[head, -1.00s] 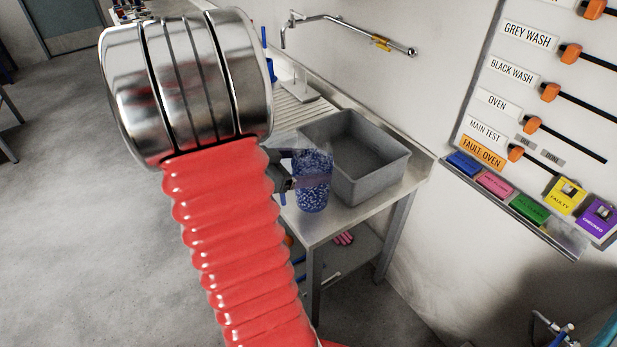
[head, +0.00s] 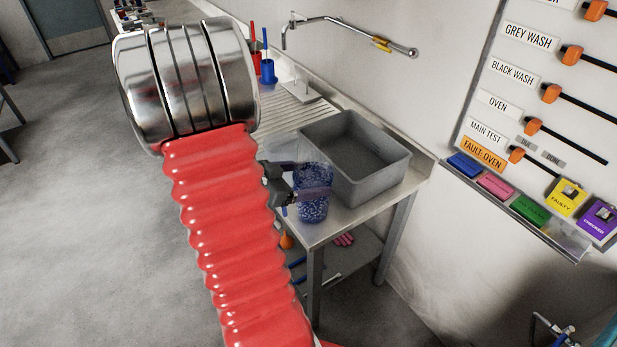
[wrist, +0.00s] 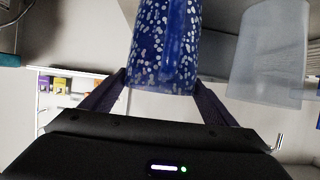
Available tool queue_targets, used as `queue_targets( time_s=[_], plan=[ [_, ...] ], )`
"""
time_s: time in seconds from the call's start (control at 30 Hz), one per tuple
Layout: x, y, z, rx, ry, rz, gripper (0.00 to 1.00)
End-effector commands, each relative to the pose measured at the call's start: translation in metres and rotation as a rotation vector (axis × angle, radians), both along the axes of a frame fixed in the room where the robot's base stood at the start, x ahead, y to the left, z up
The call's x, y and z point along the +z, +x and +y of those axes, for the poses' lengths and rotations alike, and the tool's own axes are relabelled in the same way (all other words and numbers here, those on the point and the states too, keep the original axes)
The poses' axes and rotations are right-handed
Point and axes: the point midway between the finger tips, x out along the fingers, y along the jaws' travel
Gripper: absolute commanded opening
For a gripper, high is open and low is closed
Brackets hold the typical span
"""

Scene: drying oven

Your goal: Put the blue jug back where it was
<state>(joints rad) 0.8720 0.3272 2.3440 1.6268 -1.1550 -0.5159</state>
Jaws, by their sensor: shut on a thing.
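The blue jug (head: 313,211), speckled with white, is at the near end of the steel bench in the head view, in front of the grey sink basin. My gripper (head: 308,190) is shut on it, with a finger across its side. In the wrist view the jug (wrist: 165,45) is upper centre between my two fingers (wrist: 160,97). I cannot tell whether its base touches the bench top. A clear, frosted jug (wrist: 270,50) stands close beside it in the wrist view.
The grey basin (head: 395,175) is right behind the jug. The bench's front edge (head: 330,233) is close. A red cup (head: 267,70) and a blue cup (head: 266,85) stand farther back by the ribbed drainer. A labelled board (head: 500,100) is on the wall at right.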

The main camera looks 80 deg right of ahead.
Motion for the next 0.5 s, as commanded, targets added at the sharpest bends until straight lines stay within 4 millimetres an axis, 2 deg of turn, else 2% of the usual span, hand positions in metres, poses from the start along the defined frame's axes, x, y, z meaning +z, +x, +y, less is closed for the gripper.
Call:
queue_targets(
  time_s=[0.23, 0.27, 0.5],
  plan=[
    [-0.0012, -0.0002, -0.0005, -0.001, -0.002, 0.001, 0.18],
    [-0.0016, -0.0003, -0.0002, -0.001, 0.0, 0.0, 0.82],
    [-0.0015, -0.0005, -0.0002, -0.001, 0.0, 0.0, 0.99]
  ],
)
